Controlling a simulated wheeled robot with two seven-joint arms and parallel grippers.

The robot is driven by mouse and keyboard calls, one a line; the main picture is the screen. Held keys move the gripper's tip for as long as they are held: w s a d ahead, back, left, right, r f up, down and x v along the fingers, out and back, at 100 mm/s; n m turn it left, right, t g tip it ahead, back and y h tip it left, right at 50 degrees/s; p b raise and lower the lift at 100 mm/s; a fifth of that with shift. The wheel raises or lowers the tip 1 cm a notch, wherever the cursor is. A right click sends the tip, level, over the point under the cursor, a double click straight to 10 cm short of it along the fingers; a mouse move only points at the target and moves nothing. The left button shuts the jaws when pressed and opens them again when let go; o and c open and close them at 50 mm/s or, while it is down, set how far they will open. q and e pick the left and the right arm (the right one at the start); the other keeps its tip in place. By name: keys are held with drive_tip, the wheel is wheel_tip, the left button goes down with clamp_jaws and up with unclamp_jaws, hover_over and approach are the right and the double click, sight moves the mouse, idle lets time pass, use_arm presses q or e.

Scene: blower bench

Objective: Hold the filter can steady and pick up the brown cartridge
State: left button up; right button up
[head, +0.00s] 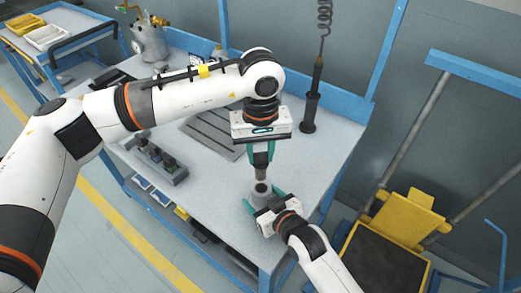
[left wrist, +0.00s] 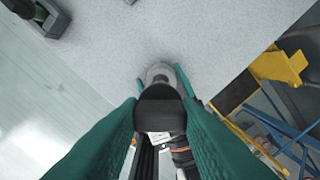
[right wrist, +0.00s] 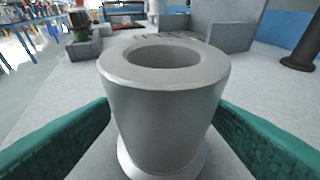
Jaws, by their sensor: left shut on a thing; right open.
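The filter can (right wrist: 165,115) is a grey, slightly tapered cylinder with a round hole in its top, upright on the bench. It also shows in the head view (head: 259,198) and in part in the left wrist view (left wrist: 160,72). My right gripper (head: 263,202) is open, its teal fingers on either side of the can with gaps visible in the right wrist view. My left gripper (head: 262,162) points down above the can and is shut on the brown cartridge (left wrist: 160,108). The cartridge (head: 260,174) appears above the can's opening; the hole looks empty.
The grey bench top (head: 330,155) is clear around the can. A block with dark fittings (head: 160,162) stands to the left, and a slotted plate (head: 212,133) lies behind. A black upright tool (head: 311,105) stands at the back. A yellow-and-black cart (head: 385,250) is at the right.

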drive_tip(key=v, duration=1.1)
drive_tip(key=shift+f, duration=0.1)
